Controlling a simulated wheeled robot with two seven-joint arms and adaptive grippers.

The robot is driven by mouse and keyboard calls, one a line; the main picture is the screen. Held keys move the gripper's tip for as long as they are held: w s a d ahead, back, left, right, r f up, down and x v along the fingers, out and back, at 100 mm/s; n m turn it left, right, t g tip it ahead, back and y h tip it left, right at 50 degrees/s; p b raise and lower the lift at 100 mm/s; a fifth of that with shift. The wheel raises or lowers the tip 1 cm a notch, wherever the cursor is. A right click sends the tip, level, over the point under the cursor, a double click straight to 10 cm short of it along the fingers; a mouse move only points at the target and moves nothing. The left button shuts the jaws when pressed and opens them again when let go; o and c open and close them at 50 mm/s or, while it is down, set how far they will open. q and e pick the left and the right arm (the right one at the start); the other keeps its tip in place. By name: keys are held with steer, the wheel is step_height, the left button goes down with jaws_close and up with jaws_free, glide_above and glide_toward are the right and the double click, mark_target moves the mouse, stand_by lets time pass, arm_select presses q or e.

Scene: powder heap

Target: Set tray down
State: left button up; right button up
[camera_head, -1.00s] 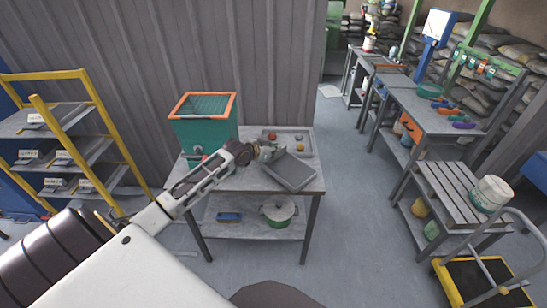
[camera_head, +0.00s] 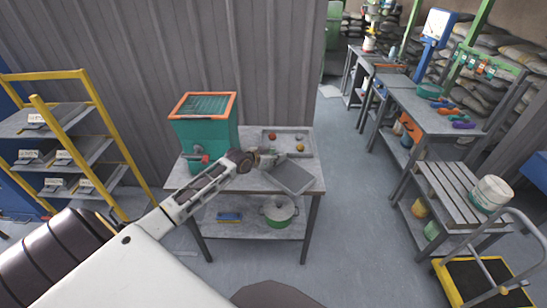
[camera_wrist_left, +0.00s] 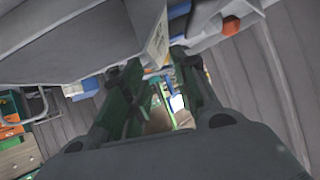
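The grey tray (camera_head: 293,178) is at the front right of the grey table (camera_head: 222,182) in the head view. Its near corner reaches the table's front edge. My left gripper (camera_head: 268,159) is at the tray's left side. In the left wrist view the grey tray (camera_wrist_left: 75,35) fills the upper left, with a pale label on its end. The left gripper's fingers (camera_wrist_left: 158,60) stand apart, near that labelled end. I cannot tell whether they clasp part of the tray. My right gripper is not in view.
A teal hopper with an orange rim (camera_head: 204,118) stands on the table's left. A second tray with small balls (camera_head: 272,137) lies behind. A pot (camera_head: 279,211) is on the lower shelf. A yellow rack (camera_head: 90,75) stands at the left.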

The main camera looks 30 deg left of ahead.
arm_select(q)
steer(key=shift+r, duration=0.1)
stand_by(0.3)
steer(key=v, duration=1.1)
steer(key=shift+s+r, duration=0.2)
steer(key=shift+s, duration=0.15)
stand_by(0.4)
steer(key=shift+a, duration=0.1)
stand_by(0.4)
